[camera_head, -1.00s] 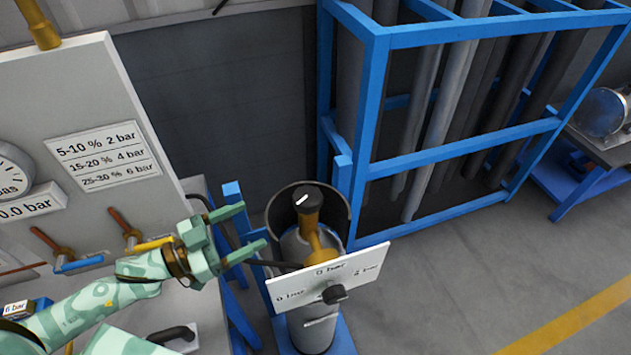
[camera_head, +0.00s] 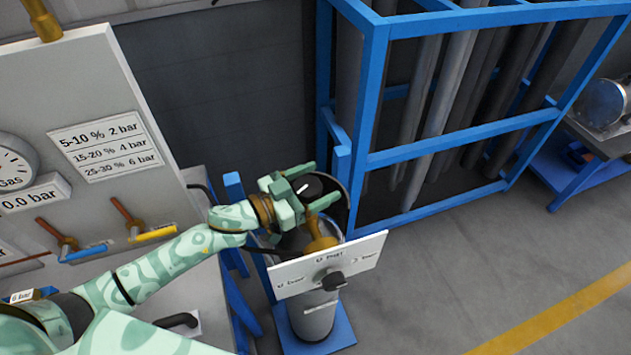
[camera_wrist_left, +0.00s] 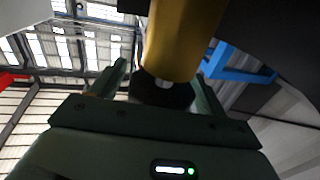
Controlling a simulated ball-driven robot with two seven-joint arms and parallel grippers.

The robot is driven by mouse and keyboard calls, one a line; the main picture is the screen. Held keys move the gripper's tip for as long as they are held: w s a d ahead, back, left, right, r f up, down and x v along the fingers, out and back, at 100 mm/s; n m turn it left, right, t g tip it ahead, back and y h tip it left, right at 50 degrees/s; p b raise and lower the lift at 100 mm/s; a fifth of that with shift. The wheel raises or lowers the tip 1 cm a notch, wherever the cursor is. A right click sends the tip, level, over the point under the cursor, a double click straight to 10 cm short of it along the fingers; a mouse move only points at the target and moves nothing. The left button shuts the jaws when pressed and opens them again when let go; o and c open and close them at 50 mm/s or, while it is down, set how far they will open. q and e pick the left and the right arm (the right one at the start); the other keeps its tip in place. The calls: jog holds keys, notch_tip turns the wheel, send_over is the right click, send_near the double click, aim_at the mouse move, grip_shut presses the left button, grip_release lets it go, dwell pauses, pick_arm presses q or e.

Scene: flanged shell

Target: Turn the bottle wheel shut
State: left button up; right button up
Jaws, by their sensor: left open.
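The bottle wheel (camera_head: 309,187) is a black knob with a white mark, on top of the grey gas bottle (camera_head: 313,312). A brass valve body (camera_head: 321,237) sits below it. My left gripper (camera_head: 321,184) is open, with one finger on the far side and one on the near side of the wheel. In the left wrist view the dark wheel (camera_wrist_left: 165,93) lies between the two open fingers, with the brass valve stem (camera_wrist_left: 182,40) beyond it. I cannot tell whether the fingers touch it. My right gripper is not in view.
A white sign plate (camera_head: 345,262) with a black knob (camera_head: 333,281) stands in front of the bottle. A blue rack (camera_head: 375,100) with grey pipes is right behind. A white gauge panel (camera_head: 90,90) with levers is at left. Open floor (camera_head: 440,290) lies right.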

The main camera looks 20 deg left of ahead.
pick_arm(q)
jog(key=c, duration=1)
jog(key=shift+m+g+h, duration=0.3)
jog(key=shift+g, duration=0.1)
jog(key=shift+d+m+g+h, duration=0.1)
jog(key=shift+m+g+h, duration=0.5)
jog(key=shift+g, duration=0.1)
jog(key=shift+s+m+g+h+b, duration=0.1)
jog(key=shift+m+g+h+b, duration=0.2)
jog(key=shift+m+g+h, duration=0.6)
jog(key=m+g+b, duration=0.1)
jog(key=g, duration=0.1)
jog(key=m+g+h+b, duration=0.1)
jog(key=g, duration=0.1)
jog(key=shift+s+d+f+m, duration=0.1)
jog(key=shift+s+d+m, duration=0.1)
jog(key=shift+m, duration=0.1)
jog(key=shift+s+m+g+h+b, duration=0.15)
jog(key=shift+m+g+b, duration=0.3)
jog(key=shift+g, duration=0.25)
jog(key=shift+s+m+g+h+b, duration=0.15)
jog(key=shift+m+g+b, duration=0.25)
jog(key=shift+g, duration=0.3)
jog(key=shift+w+r, duration=0.1)
jog(key=shift+r, duration=0.1)
